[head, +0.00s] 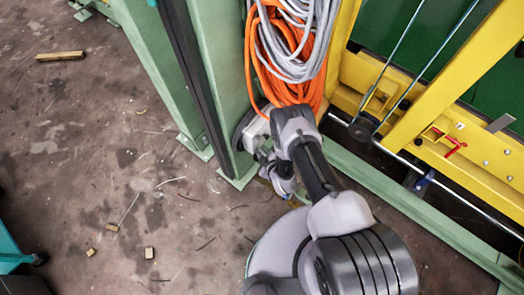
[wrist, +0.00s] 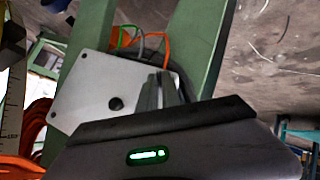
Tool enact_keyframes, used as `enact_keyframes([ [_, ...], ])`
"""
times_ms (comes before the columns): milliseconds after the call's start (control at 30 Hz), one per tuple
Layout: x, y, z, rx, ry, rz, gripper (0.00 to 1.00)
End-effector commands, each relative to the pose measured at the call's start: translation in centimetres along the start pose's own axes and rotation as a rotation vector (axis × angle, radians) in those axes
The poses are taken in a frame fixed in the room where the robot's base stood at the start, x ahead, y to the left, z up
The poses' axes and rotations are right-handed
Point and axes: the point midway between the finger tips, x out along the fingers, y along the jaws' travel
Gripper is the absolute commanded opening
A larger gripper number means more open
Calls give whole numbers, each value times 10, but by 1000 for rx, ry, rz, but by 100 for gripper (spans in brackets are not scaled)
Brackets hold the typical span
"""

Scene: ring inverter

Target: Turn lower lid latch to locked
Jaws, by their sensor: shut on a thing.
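A pale grey box lid (wrist: 85,95) with a round black knob (wrist: 115,103) shows at left centre in the wrist view. My gripper (wrist: 161,82) is at the lid's right edge, its fingers close together. It is shut on a small part hidden between the fingers, which seems to be the lower lid latch. The latch's angle cannot be seen. The black knob is left of the fingers and apart from them. In the head view my arm reaches down beside the green post, and the fingertips are hidden.
A green post (head: 160,70) stands close to the left of my arm. Orange cable (head: 265,50) and grey cable (head: 300,40) coils hang above it. A yellow frame (head: 430,115) with a red handle (head: 450,142) is at the right. Open floor (head: 90,150) lies left, with small scraps.

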Motion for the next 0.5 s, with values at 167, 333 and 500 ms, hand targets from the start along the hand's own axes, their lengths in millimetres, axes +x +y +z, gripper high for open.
enact_keyframes([
  [167, 0, -5, 0, -119, 3, 114, 0],
  [333, 2, -8, 1, -226, 4, 222, 0],
  [500, 4, -10, 2, -315, 4, 315, 0],
])
